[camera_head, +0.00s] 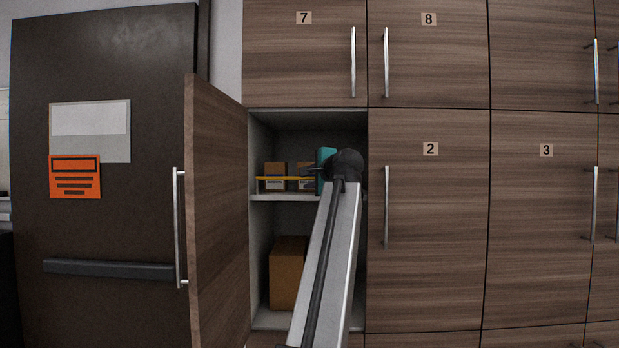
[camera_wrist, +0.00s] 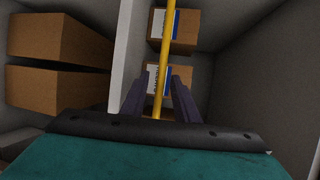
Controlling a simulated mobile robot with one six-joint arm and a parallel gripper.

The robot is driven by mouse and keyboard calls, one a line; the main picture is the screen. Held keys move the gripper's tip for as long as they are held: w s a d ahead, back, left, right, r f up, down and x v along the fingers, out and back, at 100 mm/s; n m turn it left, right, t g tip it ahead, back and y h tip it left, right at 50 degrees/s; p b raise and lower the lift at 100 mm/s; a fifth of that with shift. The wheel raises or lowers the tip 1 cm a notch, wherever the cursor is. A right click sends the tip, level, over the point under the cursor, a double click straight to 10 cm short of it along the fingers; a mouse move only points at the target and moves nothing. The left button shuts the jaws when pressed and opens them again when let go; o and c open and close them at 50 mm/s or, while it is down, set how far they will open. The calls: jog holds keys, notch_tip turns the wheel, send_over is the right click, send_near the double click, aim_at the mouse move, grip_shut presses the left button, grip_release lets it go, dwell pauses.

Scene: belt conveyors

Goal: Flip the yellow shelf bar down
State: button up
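The yellow shelf bar (camera_head: 283,178) runs level across the front of the upper shelf in the open cabinet, above the shelf edge and in front of small boxes. In the wrist view the yellow bar (camera_wrist: 165,60) runs from the top edge down between my two fingers. My gripper (camera_head: 307,169) is at the right part of the bar. In the wrist view my gripper (camera_wrist: 159,85) is open, with one dark finger on each side of the bar and visible gaps. Contact with the bar cannot be told. The bar's right end is hidden behind my gripper and arm.
The cabinet door (camera_head: 217,210) stands open at the left. Small cardboard boxes (camera_head: 275,172) sit on the shelf (camera_head: 285,198). A larger cardboard box (camera_head: 287,272) stands below. Closed cabinet 2 (camera_head: 430,230) is close to the right of my arm.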

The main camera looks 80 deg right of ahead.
jog(key=shift+w+d+f, duration=0.1)
jog(key=shift+w+d, duration=0.05)
jog(key=shift+d, duration=0.15)
